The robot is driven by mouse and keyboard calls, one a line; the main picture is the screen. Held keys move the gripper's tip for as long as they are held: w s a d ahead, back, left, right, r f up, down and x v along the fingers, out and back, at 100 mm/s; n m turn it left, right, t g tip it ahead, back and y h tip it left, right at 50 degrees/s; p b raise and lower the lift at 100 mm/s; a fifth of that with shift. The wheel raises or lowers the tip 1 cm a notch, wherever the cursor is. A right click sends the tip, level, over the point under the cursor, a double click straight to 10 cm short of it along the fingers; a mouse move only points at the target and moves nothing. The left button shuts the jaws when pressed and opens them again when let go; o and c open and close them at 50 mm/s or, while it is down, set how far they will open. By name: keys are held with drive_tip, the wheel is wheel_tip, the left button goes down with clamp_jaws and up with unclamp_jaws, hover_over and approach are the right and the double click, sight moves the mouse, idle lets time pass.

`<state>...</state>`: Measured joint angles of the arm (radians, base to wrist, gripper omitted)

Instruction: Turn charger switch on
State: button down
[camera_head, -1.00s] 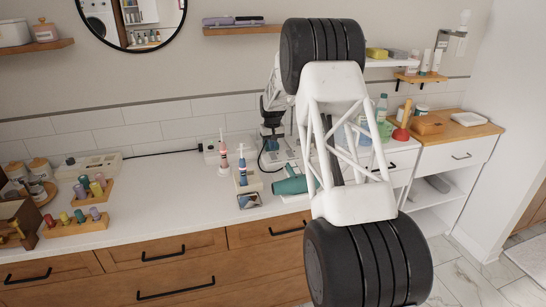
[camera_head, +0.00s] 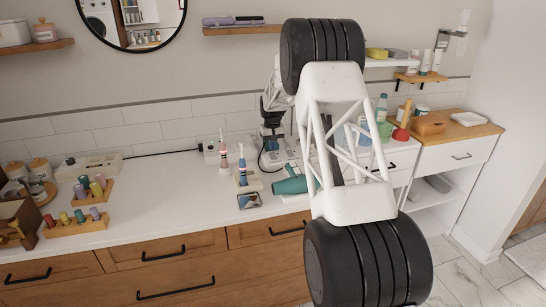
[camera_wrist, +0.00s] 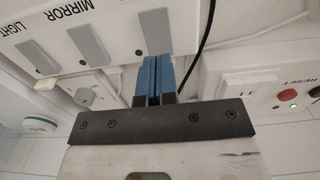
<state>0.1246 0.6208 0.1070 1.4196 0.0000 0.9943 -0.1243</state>
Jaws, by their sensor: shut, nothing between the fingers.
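In the wrist view a white switch panel (camera_wrist: 60,14) carries grey rockers. One rocker (camera_wrist: 38,57) is by the word LIGHT and another (camera_wrist: 89,42) is by MIRROR. A third grey rocker (camera_wrist: 155,28) is just beyond my fingertips; no label for it is readable, and I see no word CHARGER. My gripper (camera_wrist: 155,80) has blue fingers pressed together, with nothing between them. Its tips overlap the panel's edge near the third rocker; I cannot tell whether they touch.
A black cable (camera_wrist: 199,45) runs right of the fingers. A white unit (camera_wrist: 270,95) marked RESET has a red button. In the head view, toothbrushes (camera_head: 241,160), a teal hair dryer (camera_head: 290,185) and a small flat item (camera_head: 249,201) stand close.

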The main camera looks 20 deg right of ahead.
sight(272, 154)
drive_tip(key=shift+f, duration=1.25)
idle(1.1)
drive_tip(key=shift+r, duration=3.5)
